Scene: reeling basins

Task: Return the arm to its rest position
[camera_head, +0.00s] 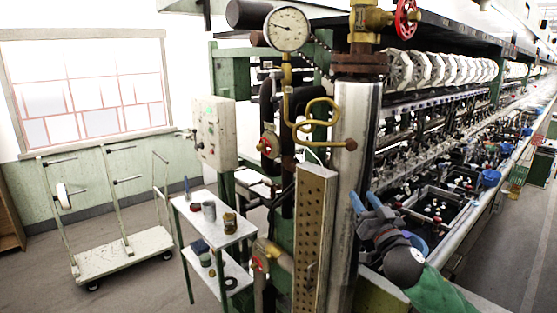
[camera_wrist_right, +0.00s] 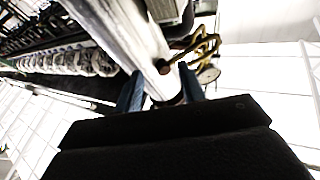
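My right gripper (camera_head: 365,200) is at the lower right of the head view, beside the thick shiny vertical pipe (camera_head: 350,180). Its blue fingers stand apart. In the right wrist view the gripper (camera_wrist_right: 158,84) also shows its two blue fingers spread, with nothing held between them. The pipe (camera_wrist_right: 125,40) shows beyond the fingers there; I cannot tell whether they touch it. My right arm comes in from the bottom right, with a green sleeve-like link. My left gripper is not in view.
The reeling machine's basins (camera_head: 450,195) run away to the right. A pressure gauge (camera_head: 287,29), yellow piping and a perforated panel (camera_head: 313,235) crowd the pipe. A small white shelf (camera_head: 215,225) with cans and a wheeled cart (camera_head: 125,252) stand left. Floor is clear at far right.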

